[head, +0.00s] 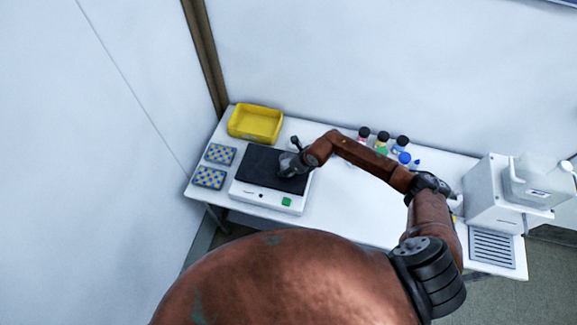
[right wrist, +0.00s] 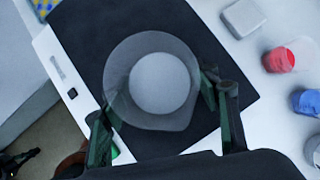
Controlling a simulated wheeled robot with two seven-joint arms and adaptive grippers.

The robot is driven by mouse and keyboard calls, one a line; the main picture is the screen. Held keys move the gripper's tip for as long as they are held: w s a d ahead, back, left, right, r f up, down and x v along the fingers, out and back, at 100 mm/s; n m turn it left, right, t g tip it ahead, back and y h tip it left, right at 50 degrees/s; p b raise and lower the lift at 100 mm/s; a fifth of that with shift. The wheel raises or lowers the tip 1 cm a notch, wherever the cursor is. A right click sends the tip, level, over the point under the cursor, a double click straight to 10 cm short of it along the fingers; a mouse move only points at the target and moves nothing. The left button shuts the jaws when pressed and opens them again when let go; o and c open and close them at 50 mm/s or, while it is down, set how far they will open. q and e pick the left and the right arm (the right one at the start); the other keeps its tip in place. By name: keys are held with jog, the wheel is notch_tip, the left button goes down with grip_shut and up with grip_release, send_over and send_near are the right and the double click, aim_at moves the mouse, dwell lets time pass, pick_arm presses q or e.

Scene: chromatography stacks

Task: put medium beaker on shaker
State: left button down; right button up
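The shaker (head: 245,192) is a white box with a black top plate and a green button, at the left of the table in the head view. Its black plate (right wrist: 85,35) fills much of the right wrist view. My right gripper (head: 290,166) is low over the plate. In the right wrist view the clear round beaker (right wrist: 155,82), seen from above, is over the plate between the fingertips of my right gripper (right wrist: 158,112). The fingers flank it closely; whether both touch it is unclear. Whether its base touches the plate is also unclear. My left gripper is out of view.
A yellow tray (head: 256,123) stands behind the shaker, and blue-and-yellow patterned racks (head: 209,177) lie left of it. Several capped bottles (head: 401,143) stand right of it, behind my arm. A white machine (head: 492,197) occupies the right end. The front middle of the table is clear.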

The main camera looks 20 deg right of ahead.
jog(key=shift+o, duration=1.1)
jog(key=shift+r, duration=0.3)
jog(key=v, duration=1.1)
jog(key=shift+s+d+r+b, duration=0.2)
jog(key=shift+r+b, duration=0.05)
jog(key=shift+b, duration=0.15)
jog(key=shift+a, duration=0.1)
